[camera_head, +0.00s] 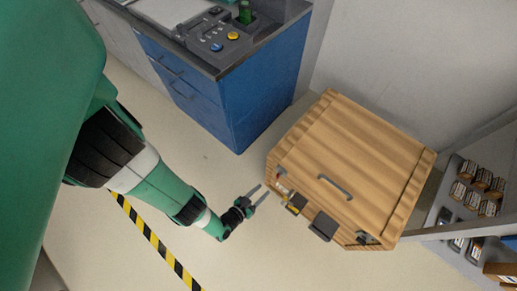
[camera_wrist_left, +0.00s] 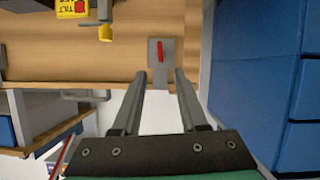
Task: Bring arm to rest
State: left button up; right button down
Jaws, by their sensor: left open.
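My left arm comes in from the left in the head view, in green, white and black. Its left gripper (camera_head: 257,194) is open and empty, beside the near left corner of a wooden covered cart (camera_head: 350,150). In the left wrist view, the two fingers of the left gripper (camera_wrist_left: 158,85) are apart, pointing at the cart's wooden side (camera_wrist_left: 110,45). A grey plate with a red lever (camera_wrist_left: 160,50) lies just beyond the fingertips; I cannot tell whether they touch it. The cart's lid is closed, with a grey handle (camera_head: 335,187) on it. My right gripper does not show.
A yellow tilt label (camera_wrist_left: 72,8) is on the cart. A shelf with several small boxes (camera_head: 480,180) stands at the right. Yellow-black tape (camera_head: 155,240) crosses the open floor.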

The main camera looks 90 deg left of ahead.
pick_arm(q)
jog(key=shift+v, duration=0.75)
